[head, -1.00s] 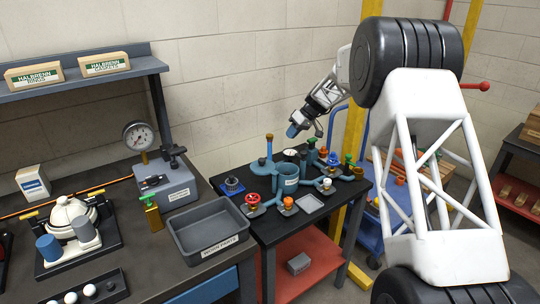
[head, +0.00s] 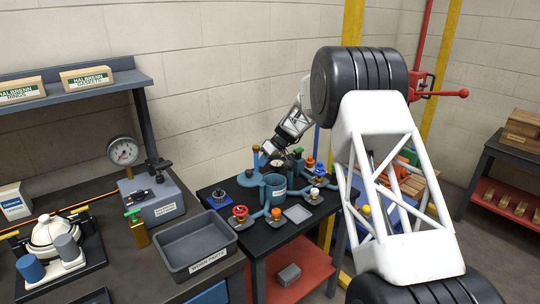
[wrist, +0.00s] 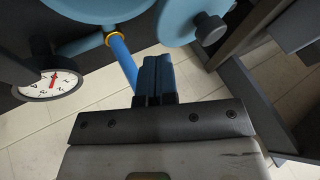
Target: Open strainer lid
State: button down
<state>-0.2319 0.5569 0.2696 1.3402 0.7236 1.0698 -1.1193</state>
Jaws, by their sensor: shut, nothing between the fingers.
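The strainer (head: 275,188) is a blue, labelled pot on the small black table. A flat blue disc (head: 237,178), which looks like its lid, lies to its left, with an upright blue rod (head: 255,160) near it. In the wrist view, a blue disc with a dark knob (wrist: 210,28) is at the upper right. A blue rod with a yellow ring (wrist: 120,58) runs close to the left of my fingers. My gripper (wrist: 157,62) is shut and empty, its blue fingers together. In the head view it is above the strainer, with its fingertips hard to make out.
A dial gauge (wrist: 50,84) lies left of my fingers in the wrist view. Colored valves, including a red handwheel (head: 240,212), and a small grey tray (head: 297,213) crowd the table front. A grey bin (head: 198,245) stands on the bench to the left.

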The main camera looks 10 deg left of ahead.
aim_at(253, 175)
jog(key=shift+s+a+f, duration=0.15)
jog(key=shift+s+a, duration=0.55)
jog(key=shift+s, duration=0.1)
jog(key=shift+s+a+f, duration=0.1)
jog(key=shift+s+a, duration=0.55)
jog(key=shift+s, duration=0.1)
jog(key=shift+s+a+n+g+h, duration=0.2)
jog(key=shift+a+n+g, duration=0.25)
jog(key=shift+n, duration=0.35)
jog(key=shift+s+a+n+g+h, duration=0.1)
jog(key=shift+s+a+n+g, duration=0.3)
jog(key=shift+n, duration=0.4)
jog(key=shift+w+d, duration=0.1)
